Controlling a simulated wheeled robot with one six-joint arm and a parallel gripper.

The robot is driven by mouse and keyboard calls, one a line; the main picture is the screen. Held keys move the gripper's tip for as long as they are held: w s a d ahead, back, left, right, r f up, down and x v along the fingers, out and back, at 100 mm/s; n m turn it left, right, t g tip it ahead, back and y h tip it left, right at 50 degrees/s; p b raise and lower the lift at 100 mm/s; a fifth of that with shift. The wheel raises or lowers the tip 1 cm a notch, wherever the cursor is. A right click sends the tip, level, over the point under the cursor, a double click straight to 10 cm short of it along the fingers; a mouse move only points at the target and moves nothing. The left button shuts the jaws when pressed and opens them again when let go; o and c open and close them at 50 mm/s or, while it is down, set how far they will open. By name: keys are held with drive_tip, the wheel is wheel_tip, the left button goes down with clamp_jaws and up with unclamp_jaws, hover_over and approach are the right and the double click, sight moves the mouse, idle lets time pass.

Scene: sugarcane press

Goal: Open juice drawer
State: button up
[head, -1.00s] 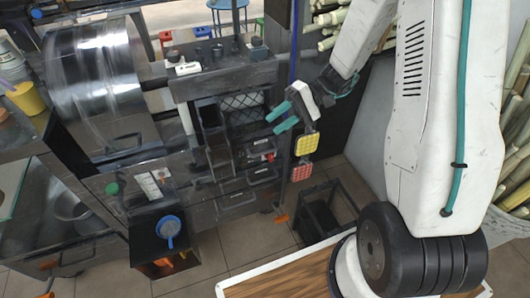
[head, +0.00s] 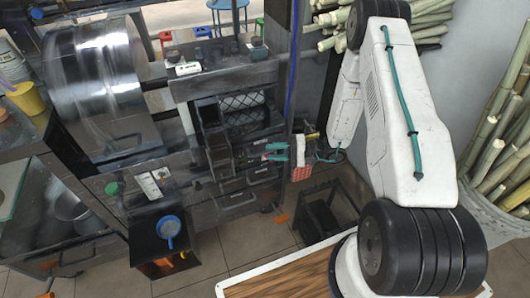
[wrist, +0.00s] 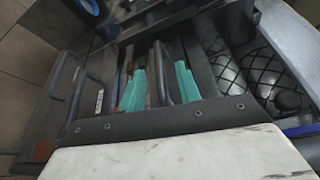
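The press cabinet has several dark grey drawer fronts with bar handles, and I cannot tell by label which is the juice drawer. A lower drawer (head: 238,201) and the drawer above it (head: 263,175) look shut in the head view. My gripper (head: 267,153) has teal fingers pointing left at the upper drawer front, close to its handle. In the wrist view my gripper (wrist: 160,85) is open, its two teal fingers apart. A dark bar handle (wrist: 162,72) shows between them; I cannot tell if either finger touches it.
A dark open box with a blue strainer (head: 169,228) stands front left of the drawers. A black stool-like frame (head: 322,215) stands to the right on the tiled floor. Sugarcane stalks (head: 500,150) fill a bin at right.

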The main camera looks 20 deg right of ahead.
sight(269, 152)
drive_tip(key=shift+x, duration=1.8)
drive_tip(key=shift+c, duration=0.2)
